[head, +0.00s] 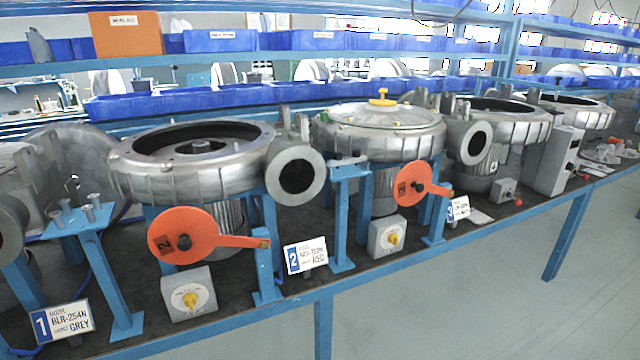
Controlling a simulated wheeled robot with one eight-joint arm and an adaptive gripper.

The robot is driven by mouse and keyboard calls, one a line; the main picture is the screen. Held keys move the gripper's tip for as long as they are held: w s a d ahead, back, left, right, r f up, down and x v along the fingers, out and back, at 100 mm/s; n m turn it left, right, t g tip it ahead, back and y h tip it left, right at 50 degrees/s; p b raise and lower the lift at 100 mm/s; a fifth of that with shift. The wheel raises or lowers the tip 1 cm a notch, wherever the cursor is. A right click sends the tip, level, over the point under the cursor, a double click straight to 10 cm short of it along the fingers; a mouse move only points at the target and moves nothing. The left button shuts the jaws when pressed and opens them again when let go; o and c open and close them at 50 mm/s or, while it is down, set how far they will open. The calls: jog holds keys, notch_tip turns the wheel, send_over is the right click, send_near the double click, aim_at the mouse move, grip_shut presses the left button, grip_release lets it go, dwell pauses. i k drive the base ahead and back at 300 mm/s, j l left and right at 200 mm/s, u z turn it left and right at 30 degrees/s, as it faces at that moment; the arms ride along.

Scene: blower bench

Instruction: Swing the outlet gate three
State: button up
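Two orange outlet gates with arms reaching to blue posts show in the head view. The nearer gate (183,236) has a dark mark that looks like a 2, and its arm points right. My gripper is not in view.
Placard 1 (61,322) and placard 2 (305,255) stand along the bench's front edge. Grey switch boxes with yellow knobs (189,298) (392,238) sit below the gates. A blower with a clear lid (380,117) stands mid-bench. The floor at front right (470,310) is clear.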

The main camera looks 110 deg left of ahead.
aim_at(414, 181)
jog(key=u, duration=3.15)
